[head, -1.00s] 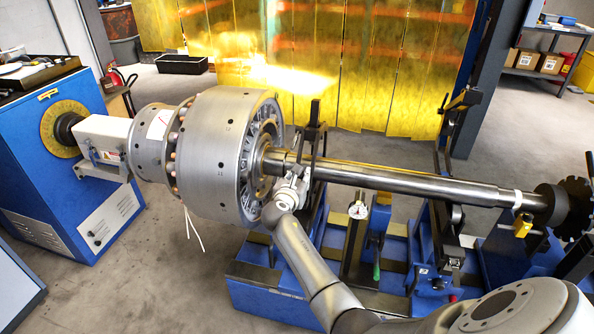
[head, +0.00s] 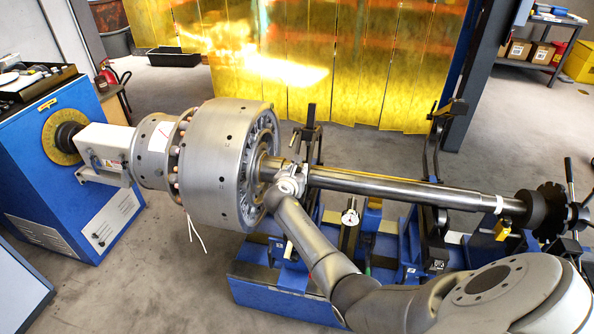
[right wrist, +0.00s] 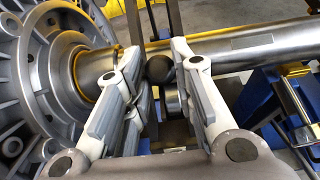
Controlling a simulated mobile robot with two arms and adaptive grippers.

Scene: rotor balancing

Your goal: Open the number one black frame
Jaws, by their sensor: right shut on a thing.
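The black frame nearest the rotor (head: 308,125) has upright black bars straddling the shaft, beside the rotor's right face. Its two dark bars also show in the right wrist view (right wrist: 174,20). My right gripper (head: 292,172) is at this frame, close to the shaft, and partly hidden by its own wrist in the head view. In the right wrist view my right gripper (right wrist: 158,75) has its fingers on either side of a round black knob (right wrist: 160,68) and is shut on it. The lower part of the frame is hidden. My left gripper is out of view.
The large grey rotor (head: 215,160) is close left of my gripper. Its steel shaft (head: 395,186) runs right through a second black frame (head: 432,160).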

